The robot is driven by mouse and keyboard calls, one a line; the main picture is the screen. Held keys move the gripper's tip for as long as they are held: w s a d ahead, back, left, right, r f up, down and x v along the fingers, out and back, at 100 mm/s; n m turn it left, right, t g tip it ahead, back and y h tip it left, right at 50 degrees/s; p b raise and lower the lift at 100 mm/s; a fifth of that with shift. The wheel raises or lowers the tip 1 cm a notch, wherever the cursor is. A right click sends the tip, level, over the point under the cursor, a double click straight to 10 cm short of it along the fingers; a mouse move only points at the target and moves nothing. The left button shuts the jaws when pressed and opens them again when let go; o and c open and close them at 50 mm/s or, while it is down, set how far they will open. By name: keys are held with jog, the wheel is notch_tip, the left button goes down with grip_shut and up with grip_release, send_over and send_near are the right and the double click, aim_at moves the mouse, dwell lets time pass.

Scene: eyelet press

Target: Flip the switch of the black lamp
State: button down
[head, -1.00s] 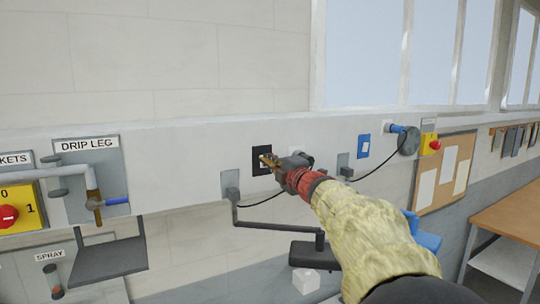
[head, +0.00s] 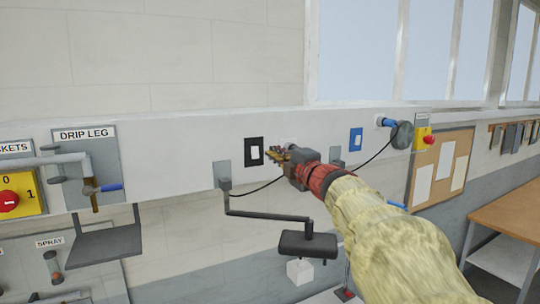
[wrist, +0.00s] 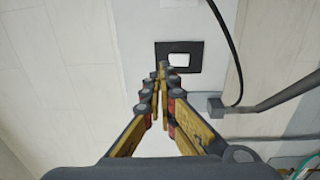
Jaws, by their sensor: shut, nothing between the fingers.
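A black-framed switch with a white rocker (head: 253,151) is on the pale wall rail. It also shows in the wrist view (wrist: 190,46), just beyond my fingertips. The black lamp (head: 308,243) hangs on a dark bent arm from a grey wall plate below the switch. Whether it is lit cannot be told. My gripper (head: 274,154) is shut and empty, its yellow fingertips just right of the switch in the head view. In the wrist view the closed tips (wrist: 159,69) lie at the frame's lower left edge. Contact with the switch cannot be told.
A blue-framed switch (head: 356,139) and a round grey fitting with a blue plug (head: 401,134) are farther right. A black cable runs from the lamp's wall plate behind my gripper. The drip leg panel (head: 86,150) with pipe and valve is left.

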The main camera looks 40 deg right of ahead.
jog(key=s, duration=0.2)
jog(key=s+a, duration=0.1)
jog(key=shift+s+r, duration=0.35)
jog(key=shift+w, duration=0.1)
